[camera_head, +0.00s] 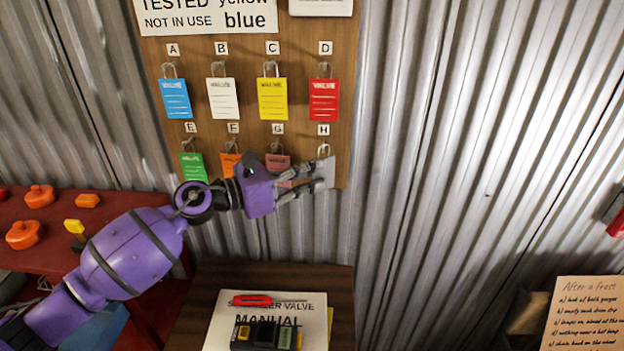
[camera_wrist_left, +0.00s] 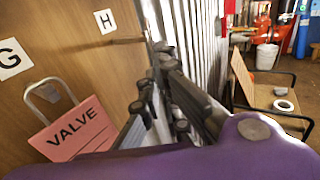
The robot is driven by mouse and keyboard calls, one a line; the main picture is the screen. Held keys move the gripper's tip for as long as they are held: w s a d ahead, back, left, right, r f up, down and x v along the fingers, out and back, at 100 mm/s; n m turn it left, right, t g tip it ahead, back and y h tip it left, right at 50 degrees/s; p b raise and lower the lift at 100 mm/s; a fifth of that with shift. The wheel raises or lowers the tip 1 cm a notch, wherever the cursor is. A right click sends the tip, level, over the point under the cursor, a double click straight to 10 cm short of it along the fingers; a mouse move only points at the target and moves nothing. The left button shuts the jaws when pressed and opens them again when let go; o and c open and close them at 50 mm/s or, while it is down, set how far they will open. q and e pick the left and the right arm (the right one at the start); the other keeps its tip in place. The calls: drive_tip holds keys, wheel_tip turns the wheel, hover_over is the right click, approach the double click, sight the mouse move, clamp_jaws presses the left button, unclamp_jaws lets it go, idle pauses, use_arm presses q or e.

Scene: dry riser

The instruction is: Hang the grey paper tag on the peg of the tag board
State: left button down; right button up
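The tag board (camera_head: 345,60) is a brown wooden panel with two rows of lettered pegs. The grey paper tag (camera_head: 328,172) is under the label H (camera_head: 323,129), just below that peg (camera_head: 323,149). I cannot tell whether its loop is around the peg. My left gripper (camera_head: 318,176) reaches in from the left with its fingertips at the tag, overlapping it. In the left wrist view the fingers (camera_wrist_left: 160,75) are close together beside the board; the tag is not clear there, and the fingers' grip on it cannot be told. My right gripper is out of view.
Several coloured tags hang on the other pegs; the pink one (camera_head: 278,168) at G is close behind my fingers and shows in the left wrist view (camera_wrist_left: 75,130). Below stands a small brown table (camera_head: 190,300) with a manual and a red screwdriver (camera_head: 252,300). Corrugated wall lies right.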

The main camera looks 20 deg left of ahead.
use_arm(q)
drive_tip(key=shift+w+a+f+b, duration=0.1)
drive_tip(key=shift+w+f+b, duration=0.2)
drive_tip(key=shift+w, duration=0.3)
drive_tip(key=shift+w+a+f+b, duration=0.1)
drive_tip(key=shift+w+f+b, duration=0.1)
drive_tip(key=shift+w+b, duration=0.3)
